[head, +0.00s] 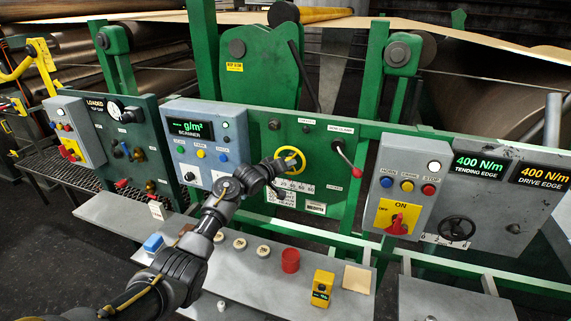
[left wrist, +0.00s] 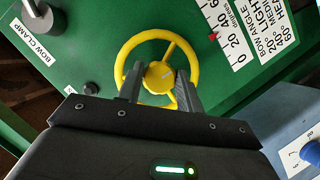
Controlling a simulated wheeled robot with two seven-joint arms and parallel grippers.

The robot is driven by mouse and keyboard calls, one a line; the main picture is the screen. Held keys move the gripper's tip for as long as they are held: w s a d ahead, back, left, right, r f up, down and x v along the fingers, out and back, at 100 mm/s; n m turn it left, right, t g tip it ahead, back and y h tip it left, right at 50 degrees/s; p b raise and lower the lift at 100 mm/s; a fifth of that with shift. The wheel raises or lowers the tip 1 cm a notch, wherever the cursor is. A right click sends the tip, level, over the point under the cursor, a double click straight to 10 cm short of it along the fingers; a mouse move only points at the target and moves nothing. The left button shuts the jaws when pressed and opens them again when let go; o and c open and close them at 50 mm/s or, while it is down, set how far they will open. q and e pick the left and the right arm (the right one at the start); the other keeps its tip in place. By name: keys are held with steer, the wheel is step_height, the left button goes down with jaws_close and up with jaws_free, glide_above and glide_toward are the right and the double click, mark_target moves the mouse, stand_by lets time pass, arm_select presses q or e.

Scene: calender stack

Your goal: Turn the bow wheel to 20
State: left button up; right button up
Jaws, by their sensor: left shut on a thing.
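The bow wheel is a small yellow spoked wheel (head: 298,151) on the green panel (head: 325,165). It fills the middle of the left wrist view (left wrist: 157,76). My left gripper (head: 277,165) reaches it from the lower left. In the left wrist view its two dark fingers (left wrist: 160,86) are shut on the wheel, one on each side of the hub. A white bow angle scale (left wrist: 229,38) lies right of the wheel, with a small red pointer (left wrist: 212,36) along its edge, around the 20 to 40 marks; the exact reading is unclear. My right gripper is not in view.
A red-knobbed bow clamp lever (head: 358,172) sticks out right of the wheel. The scanner box (head: 208,140) is to the left, and a control box with a red switch (head: 397,223) to the right.

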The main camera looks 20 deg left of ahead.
arm_select(q)
steer(key=n+t+b, duration=0.2)
steer(key=n+b, duration=0.1)
steer(key=n, duration=0.3)
steer(key=n+t+h+b, duration=0.1)
steer(key=n+t+b, duration=0.1)
steer(key=n+b, duration=0.2)
steer(key=n+t+h+b, duration=0.1)
steer(key=n+b, duration=0.3)
steer(key=n, duration=0.4)
steer(key=shift+f+t, duration=0.2)
steer(key=shift+t, duration=0.4)
stand_by(2.7)
